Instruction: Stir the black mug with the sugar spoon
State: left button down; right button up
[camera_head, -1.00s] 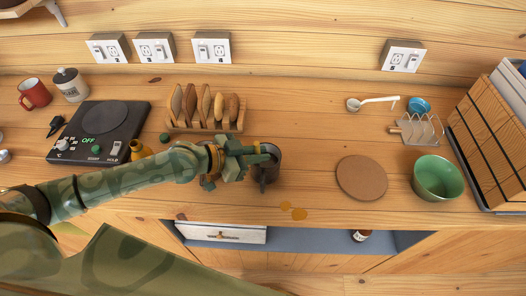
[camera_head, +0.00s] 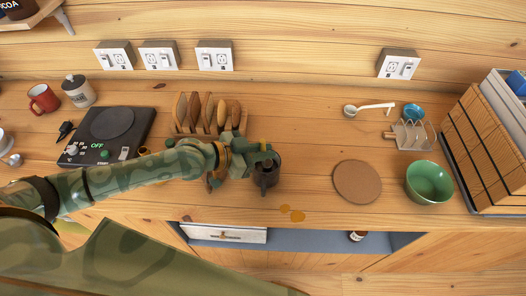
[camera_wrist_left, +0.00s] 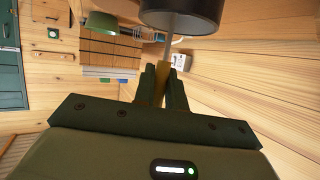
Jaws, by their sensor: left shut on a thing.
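My left gripper (camera_head: 262,153) is at the mug's upper left. It is shut on the yellowish handle of the sugar spoon (camera_wrist_left: 160,86). The spoon's grey shaft runs from my fingers to the mug's mouth; its bowl end is hidden. My right gripper is not in view.
A toast-like rack (camera_head: 214,126) stands behind my left arm, with a hot plate (camera_head: 106,135) to its left. A round cork mat (camera_head: 357,181), green bowl (camera_head: 429,184) and wire rack (camera_head: 410,136) lie right.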

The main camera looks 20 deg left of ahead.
aim_at(264, 140)
pick_arm(q)
jog(key=shift+r+p, duration=3.55)
jog(key=shift+r, duration=0.5)
jog(key=shift+f, duration=0.15)
jog(key=shift+s+a+f+y, duration=0.25)
jog(key=shift+s+f, duration=0.25)
jog(key=shift+f, duration=0.25)
jog(key=shift+d+r+n+t, duration=0.25)
jog(key=shift+r+n+t, duration=0.05)
jog(key=shift+r+t, duration=0.15)
jog(key=shift+w+d+r+n+y+b, duration=0.25)
jog(key=shift+r+n+y+b, duration=0.15)
jog(key=shift+b, duration=0.5)
jog(key=a+r+n+t+y+b, duration=0.4)
jog(key=a+n+y+b, duration=0.3)
jog(key=b, duration=0.4)
jog(key=shift+n+g+y, duration=0.35)
jog(key=shift+n+y, duration=0.05)
jog(key=shift+y, duration=0.45)
jog(key=shift+d+f+b, duration=0.2)
jog(key=shift+f+b, duration=1.6)
jog(key=shift+f, duration=0.4)
